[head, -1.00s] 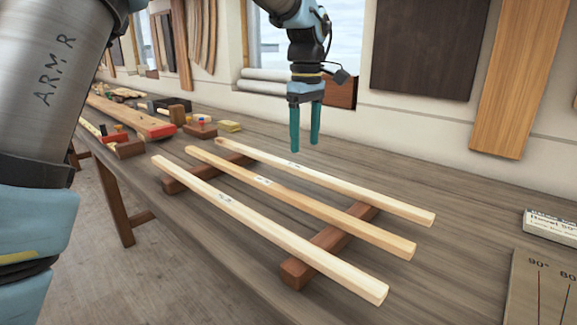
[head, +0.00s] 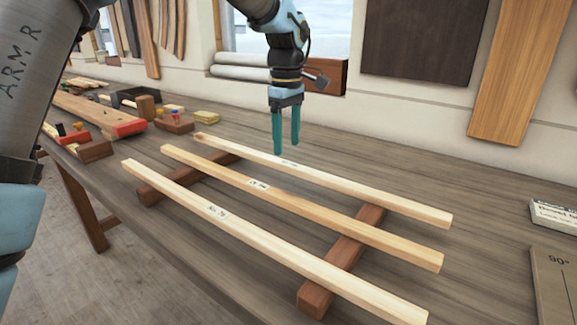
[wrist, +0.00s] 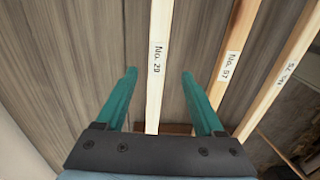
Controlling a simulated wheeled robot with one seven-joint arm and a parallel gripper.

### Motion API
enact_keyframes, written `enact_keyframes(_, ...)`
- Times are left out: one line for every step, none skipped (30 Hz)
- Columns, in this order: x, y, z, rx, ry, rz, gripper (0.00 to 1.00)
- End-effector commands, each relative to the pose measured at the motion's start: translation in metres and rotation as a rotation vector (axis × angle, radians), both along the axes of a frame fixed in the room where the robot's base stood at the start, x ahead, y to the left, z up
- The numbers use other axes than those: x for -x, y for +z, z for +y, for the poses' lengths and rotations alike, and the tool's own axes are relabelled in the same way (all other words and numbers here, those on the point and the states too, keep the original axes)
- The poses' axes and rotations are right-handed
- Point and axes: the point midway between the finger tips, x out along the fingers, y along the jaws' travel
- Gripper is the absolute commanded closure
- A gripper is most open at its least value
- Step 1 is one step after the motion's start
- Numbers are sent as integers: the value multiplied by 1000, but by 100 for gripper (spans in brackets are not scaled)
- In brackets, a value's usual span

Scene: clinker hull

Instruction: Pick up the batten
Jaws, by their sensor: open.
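Three pale wooden battens lie side by side across two brown bearers. The far batten (head: 350,184) has a small label, which reads No. 29 in the wrist view (wrist: 157,100). The middle batten (head: 340,219) and the near batten (head: 300,257) also carry labels; in the wrist view they lie to the right (wrist: 238,50) (wrist: 285,75). My gripper (head: 286,148) points down, open and empty, over the far batten near its label. In the wrist view its fingers (wrist: 159,73) stand on either side of the No. 29 batten. Whether they touch it cannot be told.
The bearers (head: 340,258) (head: 160,189) rest on the grey wooden bench (head: 480,285). Planes and a red-ended plank (head: 115,121) lie to the left. A small box (head: 555,215) and an angle board (head: 555,285) lie to the right. The wall stands behind.

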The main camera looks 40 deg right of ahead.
Motion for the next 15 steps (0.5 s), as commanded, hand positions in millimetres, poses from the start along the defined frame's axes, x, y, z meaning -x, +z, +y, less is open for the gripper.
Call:
enact_keyframes(0, -2, 0, -1, 0, 0, 30)
enact_keyframes(0, -4, 0, -1, 0, 1, 30)
enact_keyframes(1, -7, -1, -2, 0, 1, 30)
enact_keyframes(1, -10, -1, -2, 0, 3, 30)
enact_keyframes(2, -14, -2, -2, 0, 3, 30)
enact_keyframes(2, -19, -2, -3, 0, 4, 30)
enact_keyframes(3, -24, -3, -3, 0, 4, 30)
enact_keyframes(3, -28, -4, -4, -1, 3, 30)
enact_keyframes(3, -34, -5, -2, -1, 3, 30)
enact_keyframes(3, -39, -5, -3, 0, 3, 30)
enact_keyframes(3, -43, -5, -3, 0, 3, 30)
enact_keyframes(3, -47, -5, -2, 1, 3, 30)
enact_keyframes(3, -50, -5, -2, 1, 1, 30)
enact_keyframes(3, -52, -5, -2, 1, 1, 30)
enact_keyframes(3, -53, -5, 0, 1, 1, 30)
